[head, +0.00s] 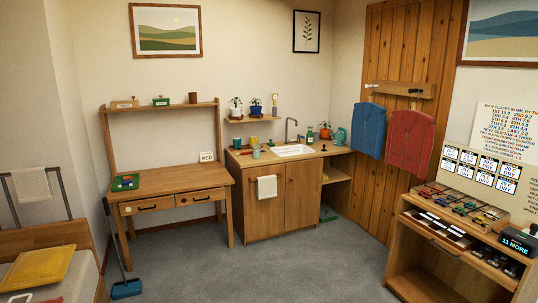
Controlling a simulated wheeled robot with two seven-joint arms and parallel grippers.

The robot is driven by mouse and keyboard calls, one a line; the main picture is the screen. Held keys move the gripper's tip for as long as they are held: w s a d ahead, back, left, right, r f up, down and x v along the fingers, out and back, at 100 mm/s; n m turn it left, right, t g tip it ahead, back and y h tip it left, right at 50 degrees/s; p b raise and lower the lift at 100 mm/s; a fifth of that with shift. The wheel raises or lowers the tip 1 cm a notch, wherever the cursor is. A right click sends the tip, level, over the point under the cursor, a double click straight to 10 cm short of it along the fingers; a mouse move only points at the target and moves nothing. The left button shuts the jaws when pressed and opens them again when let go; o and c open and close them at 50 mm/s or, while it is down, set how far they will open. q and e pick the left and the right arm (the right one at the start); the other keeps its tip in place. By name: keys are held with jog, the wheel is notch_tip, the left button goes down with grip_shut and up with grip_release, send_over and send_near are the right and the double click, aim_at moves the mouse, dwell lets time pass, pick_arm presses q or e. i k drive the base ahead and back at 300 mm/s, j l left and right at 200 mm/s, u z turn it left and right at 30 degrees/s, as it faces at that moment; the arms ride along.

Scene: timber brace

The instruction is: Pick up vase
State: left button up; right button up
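I cannot clearly tell which thing is the vase. A teal rounded vessel (339,137) stands at the right end of the sink counter (248,157), by the wooden wall. Left of it is an orange pot (325,133) with a plant. A small brown cylindrical vessel (193,98) stands on the upper shelf of the desk. Two potted plants, one in a white pot (236,113) and one in a blue pot (255,111), stand on a small wall shelf, with a slim yellowish item (275,103) beside them. Neither of my grippers is clearly in view.
The desk (172,184) stands against the back wall, left of the sink cabinet. A blue broom (126,288) leans at left. The grey floor (270,270) in the middle is clear.

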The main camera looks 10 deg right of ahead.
aim_at(257, 147)
jog(key=i+l, duration=0.5)
jog(key=i, duration=0.2)
jog(key=i+l, duration=0.55)
jog(key=i, duration=0.2)
jog(key=i+l, duration=0.5)
jog(key=i, duration=0.2)
jog(key=i+l, duration=0.5)
jog(key=i, duration=0.2)
jog(key=i+l, duration=0.5)
jog(key=i, duration=0.2)
jog(key=i+u, duration=0.05)
